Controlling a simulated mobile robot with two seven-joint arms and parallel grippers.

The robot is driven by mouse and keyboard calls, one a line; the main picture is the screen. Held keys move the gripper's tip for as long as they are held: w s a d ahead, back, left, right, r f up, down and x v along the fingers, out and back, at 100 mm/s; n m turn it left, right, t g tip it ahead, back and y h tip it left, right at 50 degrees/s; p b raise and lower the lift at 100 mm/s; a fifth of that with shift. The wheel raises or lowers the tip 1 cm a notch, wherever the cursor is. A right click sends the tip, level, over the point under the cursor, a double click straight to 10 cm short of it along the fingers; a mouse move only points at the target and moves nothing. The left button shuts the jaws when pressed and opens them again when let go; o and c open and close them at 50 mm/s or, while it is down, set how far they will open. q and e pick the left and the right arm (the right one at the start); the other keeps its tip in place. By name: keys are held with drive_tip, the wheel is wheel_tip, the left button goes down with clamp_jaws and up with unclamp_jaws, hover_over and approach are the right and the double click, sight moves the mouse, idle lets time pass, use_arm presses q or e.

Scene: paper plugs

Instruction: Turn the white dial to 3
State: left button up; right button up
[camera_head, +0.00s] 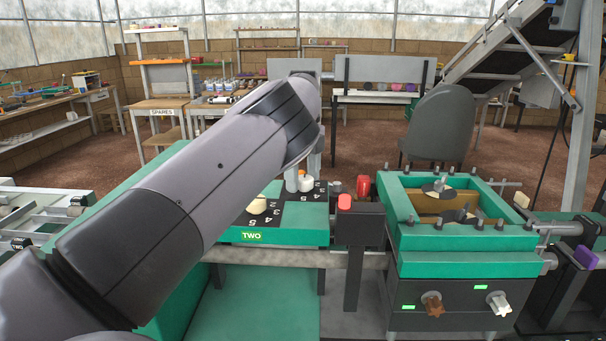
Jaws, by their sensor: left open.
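A small white dial (305,183) stands on a black numbered plate at the far right corner of the green panel marked TWO (285,238). My left arm comes in from the lower left and bends down over the panel. My left gripper (304,172) points down at the white dial, its jaws open, with grey fingers beside the dial. Whether they touch it I cannot tell. Numbers such as 3, 4 and 5 show on the black plates; the white dial's setting is not readable. My right gripper is not in view.
A red button on a dark box (345,202) and a red knob (363,186) stand just right of the panel. A green-framed machine (462,240) with a brown and a white star knob (498,303) is further right. My arm covers the panel's left part.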

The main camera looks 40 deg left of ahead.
use_arm(q)
drive_tip(key=c, duration=1.1)
drive_tip(key=shift+o, duration=0.2)
drive_tip(key=shift+m, duration=0.3)
drive_tip(key=m, duration=0.3)
drive_tip(key=shift+w, duration=0.1)
drive_tip(key=m, duration=0.5)
drive_tip(key=shift+w, duration=0.1)
drive_tip(key=m, duration=0.4)
drive_tip(key=shift+d, duration=0.1)
drive_tip(key=shift+d+m, duration=0.1)
drive_tip(key=shift+m, duration=2.4)
